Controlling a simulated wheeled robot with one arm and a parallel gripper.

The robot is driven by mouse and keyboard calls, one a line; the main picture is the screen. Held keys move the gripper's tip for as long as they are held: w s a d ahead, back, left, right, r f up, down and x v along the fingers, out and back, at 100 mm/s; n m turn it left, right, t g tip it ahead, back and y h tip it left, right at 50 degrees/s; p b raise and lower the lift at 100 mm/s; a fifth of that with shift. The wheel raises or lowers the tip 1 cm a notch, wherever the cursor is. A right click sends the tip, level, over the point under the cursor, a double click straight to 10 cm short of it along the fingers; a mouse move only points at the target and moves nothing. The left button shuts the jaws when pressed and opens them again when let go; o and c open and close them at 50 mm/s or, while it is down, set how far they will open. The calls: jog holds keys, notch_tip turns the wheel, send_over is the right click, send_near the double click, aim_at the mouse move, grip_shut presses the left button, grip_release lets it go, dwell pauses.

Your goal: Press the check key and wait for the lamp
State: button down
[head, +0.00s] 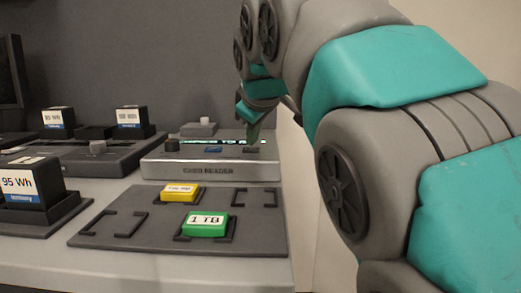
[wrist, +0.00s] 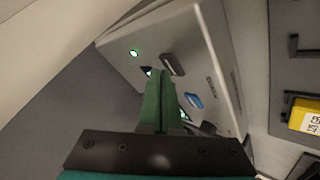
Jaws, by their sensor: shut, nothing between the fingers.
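The card reader (head: 215,171) is a grey box with a silver front, at the back right of the table. On its top are a display with bright green text (head: 200,142), a blue piece (head: 213,150) and a dark raised key (head: 253,149). In the wrist view the dark key (wrist: 172,64) and the blue piece (wrist: 194,100) show right of my fingers, and a small round lamp (wrist: 134,53) glows green. My gripper (head: 253,138) is shut and empty, its tips over the reader beside the dark key. I cannot tell whether they touch anything. My fingers (wrist: 158,82) hide part of the display.
A dark mat (head: 150,222) in front of the reader bears a yellow card (head: 180,192) and a green "1 TB" card (head: 205,224) among bracket outlines. Left stand battery blocks (head: 30,190) and a dark device with a knob (head: 98,148). The table's right edge lies close to the reader.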

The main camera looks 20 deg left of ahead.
aim_at(253, 150)
jog(key=shift+f, duration=0.4)
dwell(0.4)
jog(key=shift+r, duration=0.1)
jog(key=shift+r+p, duration=0.3)
jog(key=shift+r, duration=0.45)
jog(key=shift+r+p, duration=1.8)
jog(key=shift+r, duration=0.7)
